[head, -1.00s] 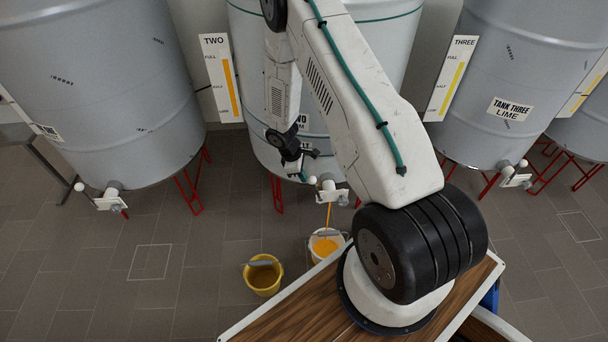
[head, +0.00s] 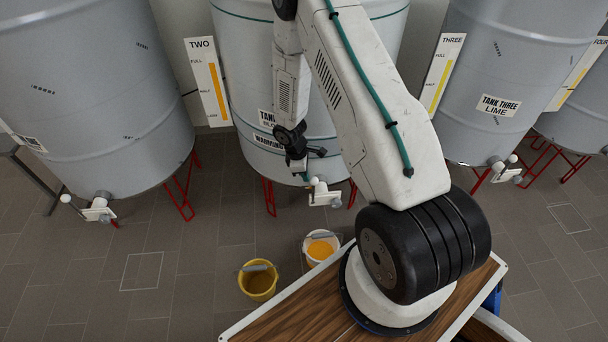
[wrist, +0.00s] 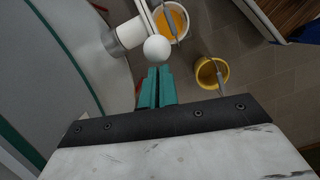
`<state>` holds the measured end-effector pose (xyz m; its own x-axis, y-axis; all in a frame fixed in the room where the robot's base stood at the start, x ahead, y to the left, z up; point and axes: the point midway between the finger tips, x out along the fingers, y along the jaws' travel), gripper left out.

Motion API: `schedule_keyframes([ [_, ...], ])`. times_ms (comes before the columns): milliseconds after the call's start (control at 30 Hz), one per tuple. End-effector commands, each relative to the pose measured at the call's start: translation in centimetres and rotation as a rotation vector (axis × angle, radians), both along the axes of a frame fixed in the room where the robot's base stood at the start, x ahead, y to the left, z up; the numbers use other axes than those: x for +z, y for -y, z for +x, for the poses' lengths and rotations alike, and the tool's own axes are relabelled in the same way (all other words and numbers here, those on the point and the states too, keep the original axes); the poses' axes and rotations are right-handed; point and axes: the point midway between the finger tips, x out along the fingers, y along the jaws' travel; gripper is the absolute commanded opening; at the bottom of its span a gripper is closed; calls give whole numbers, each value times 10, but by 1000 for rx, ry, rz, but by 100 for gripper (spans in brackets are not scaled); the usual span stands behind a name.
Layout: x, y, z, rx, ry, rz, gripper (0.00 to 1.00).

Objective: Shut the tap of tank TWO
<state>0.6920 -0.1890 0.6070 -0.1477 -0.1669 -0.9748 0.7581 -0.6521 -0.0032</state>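Tank TWO (head: 235,95) stands in the middle, partly hidden by my arm. Its white tap (head: 324,193) is at the lower front, with a round white knob at its upper left. In the wrist view the knob (wrist: 157,48) is on a white lever (wrist: 145,16), just beyond my fingertips; I cannot tell whether they touch. My gripper (head: 304,175) is beside the tap, on its left. Its teal fingers (wrist: 160,72) are together with nothing between them. No stream shows below the tap. A white bucket (head: 309,258) with orange liquid stands below it.
A yellow bucket (head: 258,292) stands left of the white one. Tank three (head: 500,60) and its tap (head: 507,172) are at right; another grey tank (head: 85,90) with a tap (head: 99,210) is at left. Open tiled floor lies in front.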

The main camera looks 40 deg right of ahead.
Motion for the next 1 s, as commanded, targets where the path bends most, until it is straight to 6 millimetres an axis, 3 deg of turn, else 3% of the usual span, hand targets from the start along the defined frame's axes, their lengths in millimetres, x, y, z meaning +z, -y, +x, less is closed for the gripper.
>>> schedule_keyframes([
  [233,10,-34,20,10,3,-1,0],
  [400,55,-29,22,3,7,-1,0],
  [600,91,-25,22,-3,6,-1,0],
  [800,106,-25,23,-1,5,0,0],
  [1000,108,-26,23,-5,4,-1,0],
])
